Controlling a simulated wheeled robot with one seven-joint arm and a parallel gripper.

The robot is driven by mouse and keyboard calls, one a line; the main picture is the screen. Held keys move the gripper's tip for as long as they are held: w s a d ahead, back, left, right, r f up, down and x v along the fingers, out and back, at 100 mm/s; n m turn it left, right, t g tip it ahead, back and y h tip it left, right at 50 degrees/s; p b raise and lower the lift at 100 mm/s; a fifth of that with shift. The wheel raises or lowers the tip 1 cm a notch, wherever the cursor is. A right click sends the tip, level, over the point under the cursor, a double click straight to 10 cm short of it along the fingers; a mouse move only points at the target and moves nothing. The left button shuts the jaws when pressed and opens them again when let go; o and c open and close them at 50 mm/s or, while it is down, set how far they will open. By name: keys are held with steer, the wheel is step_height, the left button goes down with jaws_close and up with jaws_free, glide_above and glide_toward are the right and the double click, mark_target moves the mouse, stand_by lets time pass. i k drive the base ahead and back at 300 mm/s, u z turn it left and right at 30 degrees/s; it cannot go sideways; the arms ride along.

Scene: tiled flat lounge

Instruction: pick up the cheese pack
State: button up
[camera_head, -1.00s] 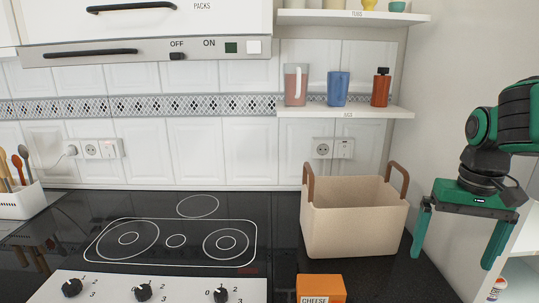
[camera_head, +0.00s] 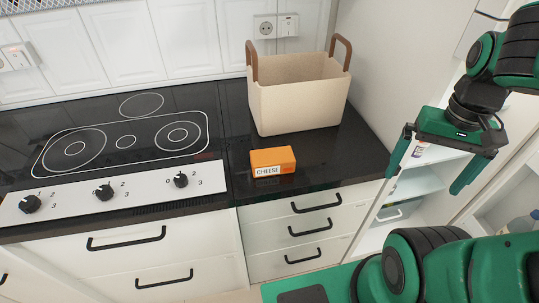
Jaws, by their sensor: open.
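The cheese pack (camera_head: 273,161) is a small orange box with a white label reading CHEESE. It lies on the black countertop near its front edge, to the right of the hob. My gripper (camera_head: 431,178) is at the right, pointing down, with its two green fingers spread apart and nothing between them. It is to the right of the cheese pack and apart from it, in front of the open shelves.
A beige basket (camera_head: 300,100) with brown handles stands behind the cheese pack. A black hob (camera_head: 125,142) with several knobs is to the left. White drawers (camera_head: 300,225) with black handles are below. Open white shelves (camera_head: 415,185) stand at the right.

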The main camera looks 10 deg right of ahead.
mark_target(278, 161)
steer(key=z, duration=1)
steer(key=k, duration=0.75)
steer(key=z, duration=0.05)
